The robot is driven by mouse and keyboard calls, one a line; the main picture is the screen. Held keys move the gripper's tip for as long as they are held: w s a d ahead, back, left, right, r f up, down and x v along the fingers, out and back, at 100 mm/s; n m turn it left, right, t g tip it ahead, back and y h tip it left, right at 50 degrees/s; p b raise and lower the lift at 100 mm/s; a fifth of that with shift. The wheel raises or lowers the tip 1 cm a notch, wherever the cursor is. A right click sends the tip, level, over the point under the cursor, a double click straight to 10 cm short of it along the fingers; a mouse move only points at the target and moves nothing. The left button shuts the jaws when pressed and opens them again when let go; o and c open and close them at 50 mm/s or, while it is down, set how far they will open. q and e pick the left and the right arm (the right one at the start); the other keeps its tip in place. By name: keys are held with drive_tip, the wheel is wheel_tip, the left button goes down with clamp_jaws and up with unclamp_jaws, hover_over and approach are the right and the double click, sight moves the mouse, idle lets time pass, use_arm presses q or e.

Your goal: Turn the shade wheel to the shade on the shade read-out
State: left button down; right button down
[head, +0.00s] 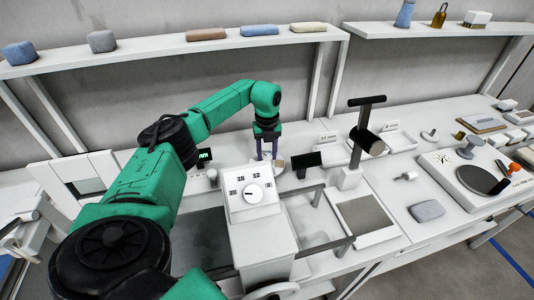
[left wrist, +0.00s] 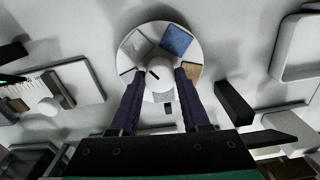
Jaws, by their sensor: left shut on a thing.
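The shade wheel (left wrist: 150,32) is a round white disc with a raised central knob (left wrist: 160,76). In the left wrist view a pale grey swatch lies at upper left, a blue one at upper right, a brown one at right and a grey-blue one at the bottom, beside a small dark mark (left wrist: 168,108). My left gripper (left wrist: 158,78) is shut on the knob, one finger on each side. In the head view the gripper (head: 267,157) mostly hides the wheel. A small dark display (head: 204,155) shows green characters, partly hidden by my arm; I cannot tell its full reading. My right gripper is out of view.
A white box with a dial (head: 253,194) stands in front of the wheel. A black panel (head: 306,160) stands right of it, and a post with a black cylinder (head: 369,141) farther right. Coloured blocks (head: 206,34) lie on the back shelf.

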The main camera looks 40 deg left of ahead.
sight(267, 156)
use_arm(q)
drive_tip(key=m, duration=0.7)
drive_tip(key=shift+r, duration=0.1)
drive_tip(key=m, duration=0.4)
drive_tip(key=shift+w+m, duration=0.1)
drive_tip(key=shift+m, duration=1.2)
drive_tip(key=shift+c, duration=1.9)
unclamp_jaws()
wheel_tip(267, 156, up, 15)
drive_tip(key=b, duration=0.2)
drive_tip(key=shift+f+b, duration=0.2)
drive_tip(key=shift+b, duration=0.1)
